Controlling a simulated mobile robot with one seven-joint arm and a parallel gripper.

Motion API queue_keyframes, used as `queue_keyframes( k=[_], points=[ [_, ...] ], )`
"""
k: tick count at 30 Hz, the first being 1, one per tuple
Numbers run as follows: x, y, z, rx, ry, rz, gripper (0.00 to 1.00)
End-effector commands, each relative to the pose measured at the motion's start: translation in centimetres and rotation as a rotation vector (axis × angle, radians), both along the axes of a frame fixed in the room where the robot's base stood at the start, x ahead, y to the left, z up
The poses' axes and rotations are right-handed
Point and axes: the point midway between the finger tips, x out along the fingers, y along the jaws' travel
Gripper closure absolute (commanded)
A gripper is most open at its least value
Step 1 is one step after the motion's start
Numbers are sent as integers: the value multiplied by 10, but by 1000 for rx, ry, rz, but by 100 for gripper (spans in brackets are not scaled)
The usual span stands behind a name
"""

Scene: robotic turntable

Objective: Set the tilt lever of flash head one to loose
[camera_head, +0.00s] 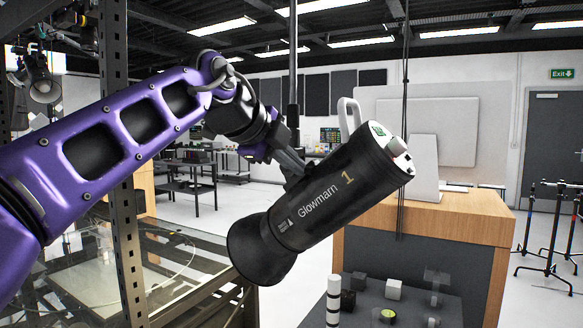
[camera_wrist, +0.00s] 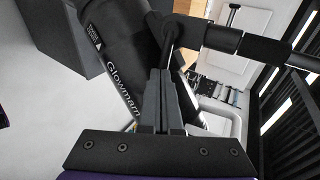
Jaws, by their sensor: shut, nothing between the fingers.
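The flash head (camera_head: 315,205) is a black cylinder marked "Glowmarn 1", tilted with its flared end down to the left. It also shows in the wrist view (camera_wrist: 112,50). My gripper (camera_head: 292,162) is at its upper left side, partly hidden behind it in the head view. In the wrist view my gripper's fingers (camera_wrist: 164,75) are together, beside the black joint next to the flash head. A thin rod with a small knob (camera_wrist: 234,8) stands out from the bar there; it may be the tilt lever. I cannot tell its setting.
A black bar with a thicker sleeve (camera_wrist: 265,48) runs right from the joint. A metal rack post (camera_head: 120,200) stands near my arm at left. A wooden-topped counter (camera_head: 450,218) and a dark table with small blocks (camera_head: 440,305) lie beyond and below.

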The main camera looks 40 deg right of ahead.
Motion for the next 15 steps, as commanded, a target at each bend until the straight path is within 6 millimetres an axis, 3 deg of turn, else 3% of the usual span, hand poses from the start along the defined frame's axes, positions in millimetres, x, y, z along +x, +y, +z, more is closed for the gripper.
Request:
queue_keyframes(
  k=[15],
  points=[
    [-2,-1,-12,64,-203,-1,100]
  ],
)
